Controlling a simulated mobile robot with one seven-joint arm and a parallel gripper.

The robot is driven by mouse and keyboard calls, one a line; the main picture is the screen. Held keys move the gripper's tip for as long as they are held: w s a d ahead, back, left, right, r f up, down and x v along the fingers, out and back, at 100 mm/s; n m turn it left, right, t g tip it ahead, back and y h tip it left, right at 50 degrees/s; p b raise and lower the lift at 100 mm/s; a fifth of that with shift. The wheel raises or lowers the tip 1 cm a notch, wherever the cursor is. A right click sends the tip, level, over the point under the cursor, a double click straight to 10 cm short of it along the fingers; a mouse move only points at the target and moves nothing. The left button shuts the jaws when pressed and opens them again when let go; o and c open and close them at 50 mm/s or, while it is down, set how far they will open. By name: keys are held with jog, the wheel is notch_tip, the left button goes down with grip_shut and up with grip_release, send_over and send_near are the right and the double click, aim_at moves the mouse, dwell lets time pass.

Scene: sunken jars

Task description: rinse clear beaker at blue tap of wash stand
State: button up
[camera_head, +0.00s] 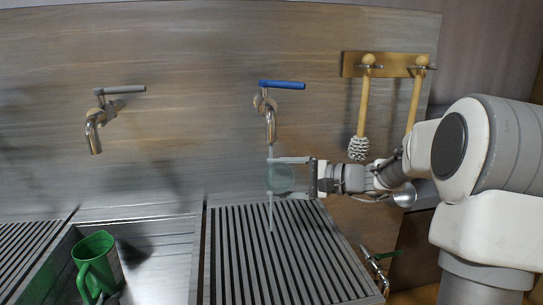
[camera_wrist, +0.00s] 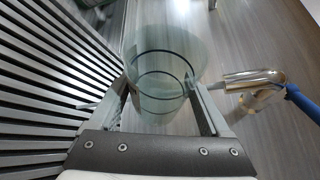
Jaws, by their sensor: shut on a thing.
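My gripper (camera_head: 283,178) is shut on the clear beaker (camera_head: 280,179), with one finger on each side of it. The beaker is below the spout of the blue tap (camera_head: 270,122), which has a blue lever (camera_head: 282,85) pointing right. A thin pale streak, looking like running water, shows between spout and beaker and again below the beaker. In the wrist view the see-through beaker (camera_wrist: 160,95) sits between the fingers, and the metal spout (camera_wrist: 255,80) is to its right. I cannot tell whether water is inside the beaker.
The wash stand has a slatted drainboard (camera_head: 285,255) under the beaker. A basin (camera_head: 165,250) at left holds a green jug (camera_head: 95,265). A grey-levered tap (camera_head: 95,130) is at left. Brushes (camera_head: 359,147) hang from a wooden rack (camera_head: 385,66).

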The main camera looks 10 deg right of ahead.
jog(key=m+p, duration=0.1)
jog(key=p, duration=0.2)
jog(key=f+m+g+p, duration=0.1)
jog(key=p, duration=0.2)
jog(key=shift+s+a+m+g+p, duration=0.1)
jog(key=shift+s+m+g+p, duration=0.2)
jog(key=shift+m+p, duration=0.1)
jog(key=shift+f+m+p, duration=0.3)
jog(key=shift+f+p, duration=0.05)
jog(key=shift+f, duration=0.1)
jog(key=shift+r+p, duration=0.25)
jog(key=shift+p, duration=1.05)
jog(key=p, duration=0.6)
jog(key=shift+p, duration=0.35)
jog(key=s+b, duration=0.1)
jog(key=s, duration=0.9)
jog(key=shift+f+b, duration=0.2)
jog(key=shift+b, duration=0.15)
jog(key=shift+f, duration=0.1)
